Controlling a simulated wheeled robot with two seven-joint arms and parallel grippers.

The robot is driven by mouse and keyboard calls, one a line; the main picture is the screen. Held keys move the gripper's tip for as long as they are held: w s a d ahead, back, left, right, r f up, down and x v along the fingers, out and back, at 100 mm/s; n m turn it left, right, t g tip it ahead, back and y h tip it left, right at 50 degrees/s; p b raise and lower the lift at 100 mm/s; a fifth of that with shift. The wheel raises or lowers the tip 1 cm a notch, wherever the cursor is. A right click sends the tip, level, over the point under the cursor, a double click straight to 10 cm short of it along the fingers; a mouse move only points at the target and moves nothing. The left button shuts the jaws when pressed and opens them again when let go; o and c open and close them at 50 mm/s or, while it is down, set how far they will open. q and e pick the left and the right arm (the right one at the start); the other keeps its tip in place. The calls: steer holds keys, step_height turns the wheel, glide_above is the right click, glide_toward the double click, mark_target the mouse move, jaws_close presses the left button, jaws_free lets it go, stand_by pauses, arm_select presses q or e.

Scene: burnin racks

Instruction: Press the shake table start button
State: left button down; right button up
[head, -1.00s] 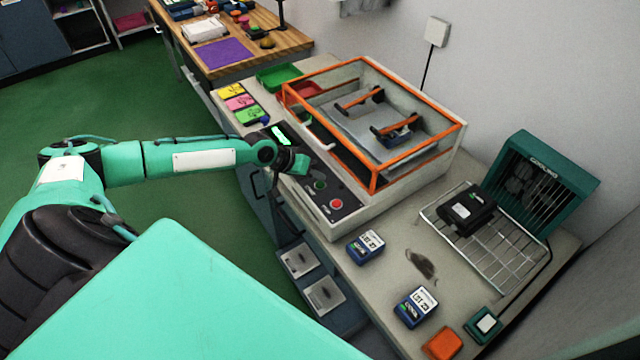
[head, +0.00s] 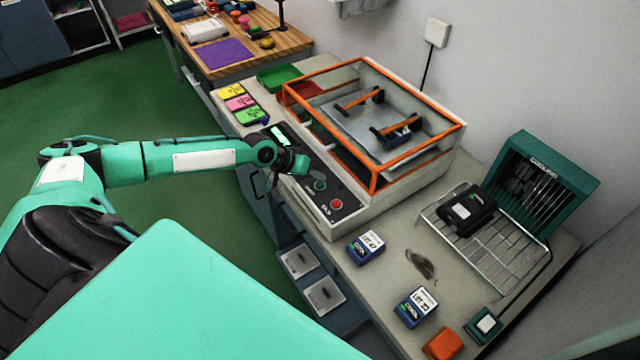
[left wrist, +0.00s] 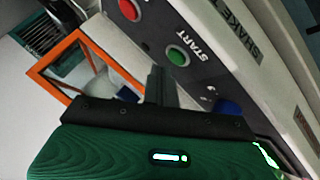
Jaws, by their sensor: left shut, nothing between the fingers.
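The shake table (head: 405,190) stands on the bench under a clear cover framed in orange. Its sloping dark front panel holds a green start button (head: 320,184), a red button (head: 337,204) and a lit green display (head: 279,136). In the left wrist view the green button (left wrist: 178,55) has "START" beside it, with the red button (left wrist: 130,9) beyond. My left gripper (left wrist: 157,86) is shut and empty, its fingers pointing at the panel close by the green button. They look apart from the button; the gap is hard to judge. My right gripper is out of view.
Labelled blue devices (head: 366,247) sit on the bench in front of the shake table. A wire rack (head: 500,252) with a black device (head: 467,210) and a green cooling unit (head: 541,185) are at the right. Coloured cards (head: 240,103) lie left of the panel.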

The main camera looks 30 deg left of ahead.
mark_target(316, 185)
arm_select(q)
steer(key=shift+f, duration=0.1)
stand_by(0.5)
steer(key=shift+f, duration=0.3)
steer(key=shift+f+b, duration=0.45)
stand_by(0.6)
steer(key=shift+r, duration=0.15)
steer(key=shift+r+p, duration=0.75)
step_height(316, 185, up, 5)
steer(key=p, duration=0.4)
